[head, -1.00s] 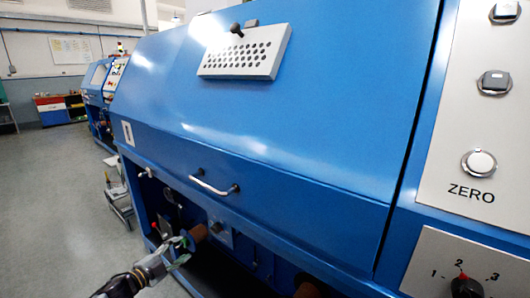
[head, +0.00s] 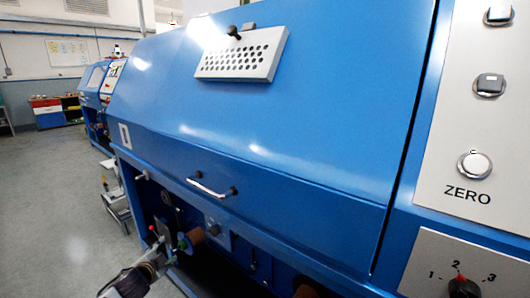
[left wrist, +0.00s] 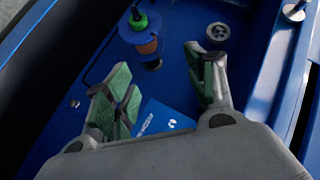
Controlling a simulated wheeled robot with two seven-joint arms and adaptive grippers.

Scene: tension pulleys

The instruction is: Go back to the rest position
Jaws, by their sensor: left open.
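My left gripper (head: 163,248) is low at the left of the head view, in front of the open lower bay of the blue machine. In the left wrist view the gripper (left wrist: 160,82) has its green-padded fingers spread apart with nothing between them. A brown pulley spool (head: 197,236) sits in the bay close to the right of the fingers in the head view. In the left wrist view a spool with a green cap and blue disc (left wrist: 140,32) stands beyond the fingertips, apart from them. My right gripper is not in view.
The machine's large blue cover (head: 265,125) with a metal handle (head: 211,188) fills the middle. A control panel (head: 455,150) with a red-pointer knob (head: 462,285) is at the right. Open grey floor (head: 50,200) lies to the left, with a small cart (head: 115,200).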

